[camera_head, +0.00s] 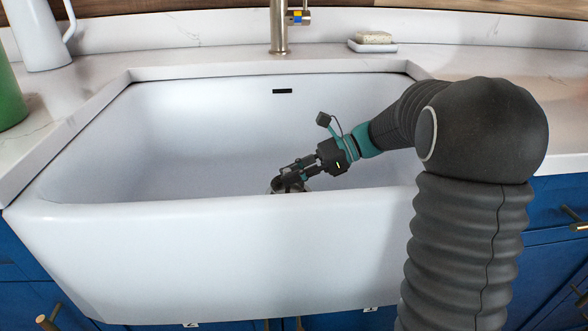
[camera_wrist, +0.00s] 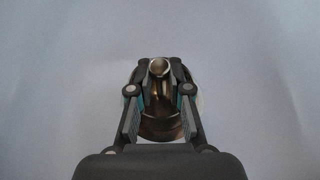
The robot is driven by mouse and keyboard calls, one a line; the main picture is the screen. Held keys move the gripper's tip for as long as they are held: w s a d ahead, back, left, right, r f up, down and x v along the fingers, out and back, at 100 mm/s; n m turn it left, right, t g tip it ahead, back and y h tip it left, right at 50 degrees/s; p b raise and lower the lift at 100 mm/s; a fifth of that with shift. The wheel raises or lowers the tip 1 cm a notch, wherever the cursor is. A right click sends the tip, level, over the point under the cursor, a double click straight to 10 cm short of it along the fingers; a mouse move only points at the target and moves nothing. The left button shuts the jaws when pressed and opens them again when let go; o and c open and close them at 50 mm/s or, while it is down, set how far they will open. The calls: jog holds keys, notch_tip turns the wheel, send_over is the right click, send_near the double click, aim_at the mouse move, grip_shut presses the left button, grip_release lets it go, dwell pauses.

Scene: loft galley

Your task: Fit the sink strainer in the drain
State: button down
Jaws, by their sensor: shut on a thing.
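In the wrist view, my gripper (camera_wrist: 159,72) is shut on the sink strainer (camera_wrist: 159,66). The strainer's round, shiny metal knob shows between the fingertips. Below it, brownish reflective metal shows between the fingers; I cannot tell how much is strainer and how much is drain. A pale rim partly shows beside the fingers. In the head view, my gripper (camera_head: 287,184) reaches down inside the white sink (camera_head: 160,235), low behind its front wall. The strainer's lower part and the drain are hidden there, so I cannot tell whether the strainer is seated.
A brass faucet (camera_head: 278,30) stands behind the sink. A soap bar on a white dish (camera_head: 372,47) lies to its right. A white pitcher (camera_head: 36,35) and a green object (camera_head: 10,95) stand on the left counter. The sink's left half is clear.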

jog(key=shift+f+b, duration=1.5)
jog(key=shift+f, duration=0.1)
jog(key=c, duration=1)
grip_release()
jog(key=shift+r, duration=0.1)
notch_tip(320, 180, up, 10)
jog(key=shift+f, duration=0.1)
jog(key=shift+f, duration=0.1)
